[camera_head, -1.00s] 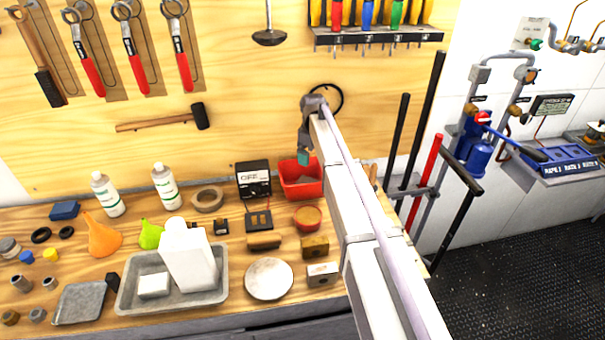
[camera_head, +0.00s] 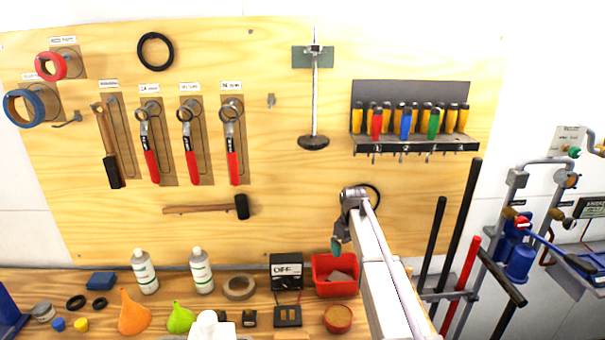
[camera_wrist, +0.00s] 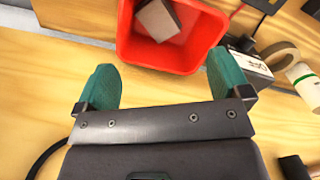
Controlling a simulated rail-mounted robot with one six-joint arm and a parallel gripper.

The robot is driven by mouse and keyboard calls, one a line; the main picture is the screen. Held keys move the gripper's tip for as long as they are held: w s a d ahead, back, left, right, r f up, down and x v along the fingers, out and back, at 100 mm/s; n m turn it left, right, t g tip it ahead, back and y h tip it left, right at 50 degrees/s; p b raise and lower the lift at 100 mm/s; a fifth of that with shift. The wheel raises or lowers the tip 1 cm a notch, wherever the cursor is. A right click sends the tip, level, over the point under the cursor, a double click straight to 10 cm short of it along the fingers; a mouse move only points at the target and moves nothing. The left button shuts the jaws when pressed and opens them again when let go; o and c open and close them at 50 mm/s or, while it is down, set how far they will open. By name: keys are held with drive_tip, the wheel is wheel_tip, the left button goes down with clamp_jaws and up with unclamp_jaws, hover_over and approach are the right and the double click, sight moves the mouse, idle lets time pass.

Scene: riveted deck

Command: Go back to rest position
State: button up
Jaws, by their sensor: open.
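My gripper (camera_head: 337,246) is at the end of my raised arm, in front of the pegboard and above the back right of the workbench. In the wrist view my gripper (camera_wrist: 166,85) shows two green fingertips wide apart with nothing between them. A red bin (camera_head: 335,289) stands on the bench just below and beside it. In the wrist view the red bin (camera_wrist: 140,50) lies beyond the fingertips and holds a grey-brown block (camera_wrist: 157,20).
A meter box (camera_head: 286,271), tape roll (camera_head: 239,288), white bottles (camera_head: 144,271) and funnels (camera_head: 134,314) stand on the bench. Wrenches, a mallet (camera_head: 206,208) and a screwdriver rack (camera_head: 415,146) hang on the wooden board (camera_head: 290,190). Upright bars (camera_head: 460,230) stand to the right.

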drive_tip(key=s+f+m+b, duration=0.2)
drive_tip(key=s+m, duration=0.3)
drive_tip(key=s, duration=2.8)
drive_tip(key=shift+a+f+m, duration=0.15)
drive_tip(key=shift+a+m, duration=0.25)
